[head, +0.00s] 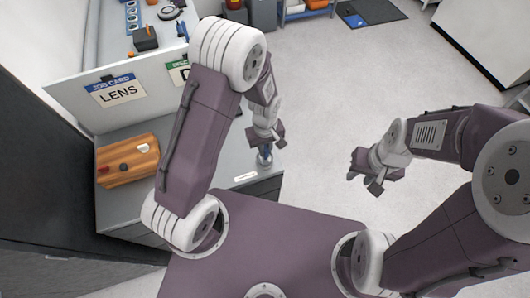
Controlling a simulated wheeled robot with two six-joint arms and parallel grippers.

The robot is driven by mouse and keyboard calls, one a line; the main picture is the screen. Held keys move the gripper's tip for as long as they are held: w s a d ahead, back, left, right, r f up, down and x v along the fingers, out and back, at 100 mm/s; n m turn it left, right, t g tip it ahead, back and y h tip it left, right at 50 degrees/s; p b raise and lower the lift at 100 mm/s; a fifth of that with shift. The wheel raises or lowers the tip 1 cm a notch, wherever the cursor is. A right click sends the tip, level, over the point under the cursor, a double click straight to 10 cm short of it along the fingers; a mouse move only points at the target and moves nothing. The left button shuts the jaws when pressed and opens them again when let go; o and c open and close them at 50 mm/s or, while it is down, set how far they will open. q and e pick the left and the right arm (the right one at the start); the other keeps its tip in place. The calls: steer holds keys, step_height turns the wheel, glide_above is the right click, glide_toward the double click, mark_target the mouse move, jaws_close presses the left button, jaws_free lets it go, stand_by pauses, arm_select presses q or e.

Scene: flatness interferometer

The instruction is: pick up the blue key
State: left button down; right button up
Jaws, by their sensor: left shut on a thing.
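My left gripper (265,142) points down over the right edge of the grey bench, near its front right. It is shut on a small blue thing, which looks like the blue key (266,153). The key shows just below the fingers, is small in the view and is partly hidden by them. A small greyish round piece shows around or below it; I cannot tell whether the key touches it. My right gripper (368,173) hangs over open floor to the right, fingers apart and empty.
A wooden board (140,172) with small red, black and white pieces lies on the bench (118,208) at left. A panel with a LENS job card (117,92) stands behind it. A white label (245,176) lies near the bench's front edge.

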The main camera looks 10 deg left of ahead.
arm_select(q)
steer(key=s+d+r+b, duration=0.2)
steer(key=s+d+r, duration=0.5)
steer(key=d+r, duration=0.1)
steer(key=shift+w+d+m+p, duration=0.75)
steer(key=shift+w+d+m, duration=0.45)
steer(key=shift+w, duration=0.55)
steer(key=w+a+p, duration=0.1)
steer(key=a+p, duration=0.1)
steer(key=a, duration=0.1)
steer(key=w+a+f+n+p, duration=0.1)
steer(key=a+p, duration=0.2)
steer(key=w+a+n+p, duration=0.1)
steer(key=a+p, duration=0.2)
steer(key=a, duration=0.1)
steer(key=shift+w+f, duration=0.25)
steer(key=shift+f, duration=0.1)
steer(key=shift+a, duration=0.3)
steer(key=shift+f, duration=0.15)
steer(key=shift+d+f, duration=0.1)
